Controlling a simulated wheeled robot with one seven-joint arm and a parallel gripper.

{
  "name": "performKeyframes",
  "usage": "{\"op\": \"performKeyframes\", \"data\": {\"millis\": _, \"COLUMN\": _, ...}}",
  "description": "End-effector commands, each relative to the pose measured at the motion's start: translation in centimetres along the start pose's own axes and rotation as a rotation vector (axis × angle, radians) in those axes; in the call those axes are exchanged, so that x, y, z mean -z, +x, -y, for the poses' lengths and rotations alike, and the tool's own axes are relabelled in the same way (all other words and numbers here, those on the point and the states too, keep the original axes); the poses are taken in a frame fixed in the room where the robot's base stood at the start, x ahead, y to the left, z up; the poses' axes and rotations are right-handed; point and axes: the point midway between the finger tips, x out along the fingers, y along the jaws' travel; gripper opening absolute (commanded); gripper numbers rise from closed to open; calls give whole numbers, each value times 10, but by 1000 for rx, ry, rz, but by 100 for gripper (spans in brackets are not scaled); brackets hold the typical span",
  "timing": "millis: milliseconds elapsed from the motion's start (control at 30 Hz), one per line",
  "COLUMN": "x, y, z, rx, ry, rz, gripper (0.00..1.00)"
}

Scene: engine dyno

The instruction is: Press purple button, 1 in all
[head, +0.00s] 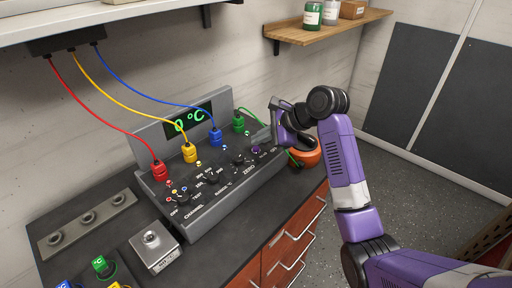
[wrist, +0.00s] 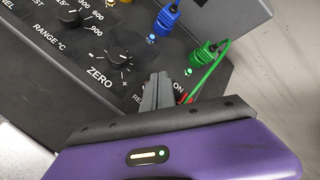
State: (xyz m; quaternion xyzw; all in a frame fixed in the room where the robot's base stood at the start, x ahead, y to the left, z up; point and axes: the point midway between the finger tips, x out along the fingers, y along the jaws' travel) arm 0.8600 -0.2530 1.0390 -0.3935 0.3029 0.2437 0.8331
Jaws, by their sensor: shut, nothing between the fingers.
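The purple button (head: 257,149) is a small knob on the sloped front of the grey control box (head: 222,190), right of the ZERO dial, in the head view. It does not show in the wrist view, where my fingers cover that part of the panel. My gripper (head: 275,128) is at the right end of the box, just right of the button, with its fingers together and empty. In the wrist view the closed fingers (wrist: 156,88) lie over the panel between the ZERO dial (wrist: 118,60) and the green plug (wrist: 201,54). I cannot tell whether they touch it.
Red, yellow and blue cables run from the box's plugs to a unit under the shelf (head: 90,22). An orange pot (head: 307,154) stands right of the box, close to my gripper. A metal block (head: 156,246) sits at the front left. Floor (head: 405,195) lies open at right.

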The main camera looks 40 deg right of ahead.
Motion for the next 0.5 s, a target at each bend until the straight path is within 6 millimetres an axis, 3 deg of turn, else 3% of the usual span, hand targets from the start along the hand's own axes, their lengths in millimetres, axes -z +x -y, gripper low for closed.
{"op": "performKeyframes", "data": {"millis": 500, "x": 3, "y": 4, "z": -3, "rx": -1, "ry": 1, "rz": -1, "gripper": 0}}
